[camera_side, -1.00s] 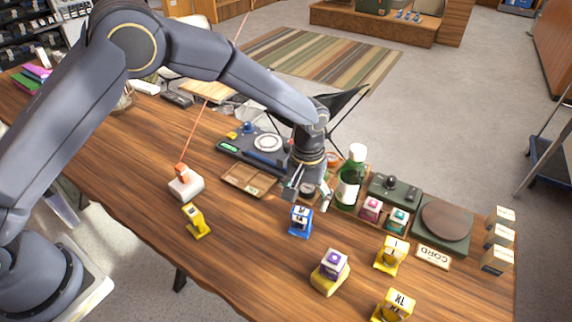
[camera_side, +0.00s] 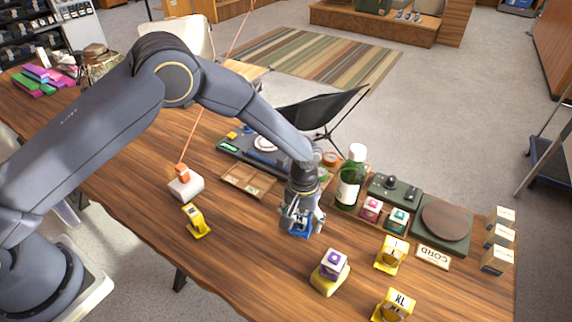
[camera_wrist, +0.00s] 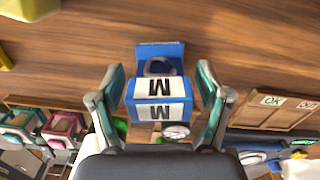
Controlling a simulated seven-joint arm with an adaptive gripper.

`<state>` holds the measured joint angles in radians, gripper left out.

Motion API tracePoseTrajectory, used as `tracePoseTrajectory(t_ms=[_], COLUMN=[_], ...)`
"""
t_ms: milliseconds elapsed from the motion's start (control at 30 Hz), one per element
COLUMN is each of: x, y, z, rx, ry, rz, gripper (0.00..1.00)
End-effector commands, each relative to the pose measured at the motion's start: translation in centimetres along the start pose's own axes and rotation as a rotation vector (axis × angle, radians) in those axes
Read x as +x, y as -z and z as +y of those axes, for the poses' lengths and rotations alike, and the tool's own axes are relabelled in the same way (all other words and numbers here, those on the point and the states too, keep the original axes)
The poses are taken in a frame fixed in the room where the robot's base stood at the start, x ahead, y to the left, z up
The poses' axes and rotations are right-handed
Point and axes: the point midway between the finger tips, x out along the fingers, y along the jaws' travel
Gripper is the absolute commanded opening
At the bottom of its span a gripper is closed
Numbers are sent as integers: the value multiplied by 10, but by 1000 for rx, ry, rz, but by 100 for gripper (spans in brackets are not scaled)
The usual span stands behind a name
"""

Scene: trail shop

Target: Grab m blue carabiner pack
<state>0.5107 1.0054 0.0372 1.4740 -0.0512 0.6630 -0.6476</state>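The blue carabiner pack (camera_wrist: 159,88) stands on the wooden table between my gripper's fingers in the wrist view. It has white labels marked M and a grey carabiner on its blue backing. In the side view the pack (camera_side: 300,229) is mostly hidden by my gripper (camera_side: 301,222). In the wrist view my gripper (camera_wrist: 160,98) is open, with one finger on each side of the pack and small gaps visible between fingers and pack.
Yellow packs (camera_side: 391,254) and a purple-labelled pack on a yellow base (camera_side: 331,270) stand to the right. A yellow pack (camera_side: 196,220) stands to the left.

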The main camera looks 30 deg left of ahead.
Motion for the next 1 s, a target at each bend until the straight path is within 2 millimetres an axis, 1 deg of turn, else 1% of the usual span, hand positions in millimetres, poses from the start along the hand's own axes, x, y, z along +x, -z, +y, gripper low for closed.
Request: tracePoseTrajectory(t_ms=[33, 67, 567, 833, 1000], x=[0, 0, 0, -2, -14], y=[0, 0, 0, 0, 1], z=[0, 0, 0, 0, 1], rx=[0, 0, 0, 0, 0], ry=[0, 0, 0, -1, -2], rz=[0, 0, 0, 1, 3], gripper=[68, 65, 12, 12, 12])
